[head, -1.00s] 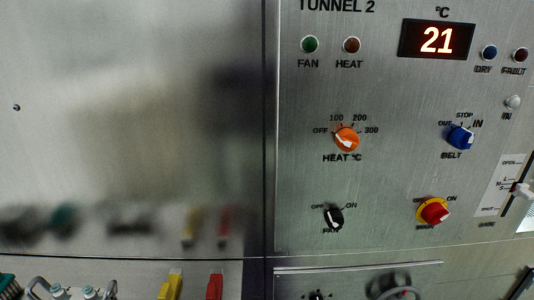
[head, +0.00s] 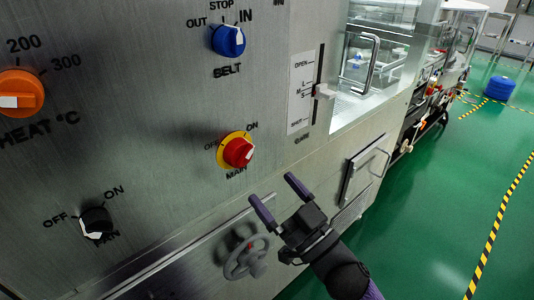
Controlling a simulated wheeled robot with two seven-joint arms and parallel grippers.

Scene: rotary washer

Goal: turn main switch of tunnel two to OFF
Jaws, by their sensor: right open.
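The main switch (head: 238,152) is a red knob on a yellow disc, low on the steel panel, with OFF at its left and ON at its upper right. Which mark its pointer faces is hard to tell. My right gripper (head: 277,196) is open and empty, below and right of the switch and apart from it. Its two purple-tipped fingers point up and left towards the panel. My left gripper is not in view.
The blue belt knob (head: 228,40), orange heat knob (head: 20,93) and black fan knob (head: 95,223) sit on the same panel. A slider lever (head: 324,92) is right of the switch. A grey handwheel (head: 246,257) stands out below. Green floor (head: 425,225) lies open at right.

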